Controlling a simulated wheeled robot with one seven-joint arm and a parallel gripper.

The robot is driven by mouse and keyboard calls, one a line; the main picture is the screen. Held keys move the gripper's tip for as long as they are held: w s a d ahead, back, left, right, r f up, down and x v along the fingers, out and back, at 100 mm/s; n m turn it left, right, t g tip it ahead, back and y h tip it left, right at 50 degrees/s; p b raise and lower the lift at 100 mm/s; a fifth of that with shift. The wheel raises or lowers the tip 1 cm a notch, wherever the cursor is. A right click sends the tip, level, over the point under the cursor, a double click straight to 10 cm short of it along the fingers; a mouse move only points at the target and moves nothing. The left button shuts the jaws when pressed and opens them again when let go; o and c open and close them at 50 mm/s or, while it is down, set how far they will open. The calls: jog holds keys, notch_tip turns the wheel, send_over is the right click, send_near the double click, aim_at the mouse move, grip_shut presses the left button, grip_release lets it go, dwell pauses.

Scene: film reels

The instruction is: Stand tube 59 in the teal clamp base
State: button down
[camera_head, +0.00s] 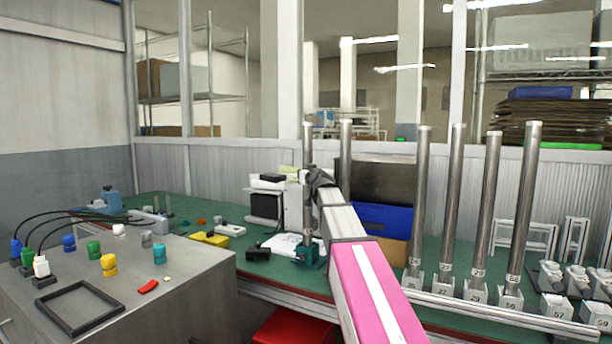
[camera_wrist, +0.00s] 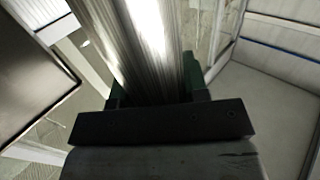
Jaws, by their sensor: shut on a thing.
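My gripper (camera_head: 314,178) is shut on an upright steel tube (camera_head: 308,146), around its middle. In the wrist view the tube (camera_wrist: 150,45) fills the space beyond the dark gripper plate. No number is readable on this tube. The teal clamp base (camera_head: 309,258) stands on the green bench top. The tube's lower end is at the clamp base and looks to be in it, but I cannot tell whether it is fully seated. The holder marked 59 (camera_head: 598,316) at the far right is empty.
Several upright tubes stand in numbered white holders on the right, among them one at 56 (camera_head: 524,210). The holder marked 57 (camera_head: 557,307) is empty. Another tube (camera_head: 346,150) stands just right of my gripper. A blue bin (camera_head: 382,220) is behind my arm. A grey cabinet (camera_head: 190,290) is front left.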

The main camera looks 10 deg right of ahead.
jog(key=shift+f, duration=0.4)
jog(key=c, duration=0.9)
grip_release()
jog(key=shift+s, duration=0.15)
jog(key=s+d, duration=0.2)
jog(key=s, duration=0.8)
jog(key=shift+s, duration=0.3)
jog(key=shift+a, duration=0.15)
